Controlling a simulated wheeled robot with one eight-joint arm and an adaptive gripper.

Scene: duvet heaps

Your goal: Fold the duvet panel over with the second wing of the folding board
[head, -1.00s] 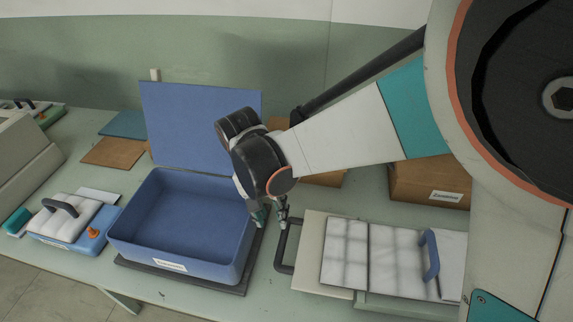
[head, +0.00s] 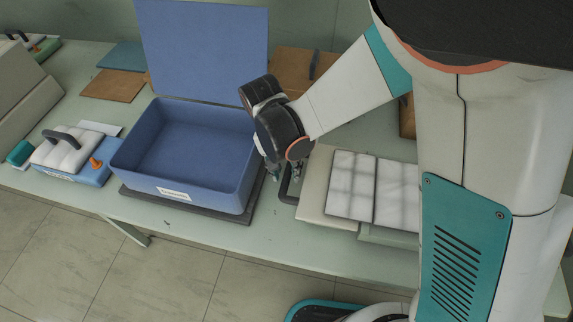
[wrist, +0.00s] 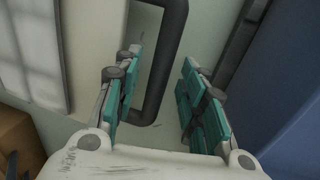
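The folding board (head: 313,197) is a pale beige board on the table, with the white quilted duvet panel (head: 350,185) lying on it. A dark bar handle (head: 286,192) sticks out from its left edge; it also shows in the wrist view (wrist: 176,40). My gripper (head: 283,172) hangs at this handle, just right of the blue bin. In the wrist view my gripper (wrist: 162,62) has its teal fingers apart, and the handle bar shows between them. Whether the bar is at fingertip depth I cannot tell. The board's right part is hidden behind my body.
A blue bin (head: 120,165) with a raised lid (head: 205,45) stands close left of my gripper on a dark base. Cardboard boxes (head: 292,65) stand behind. The table's front edge is clear.

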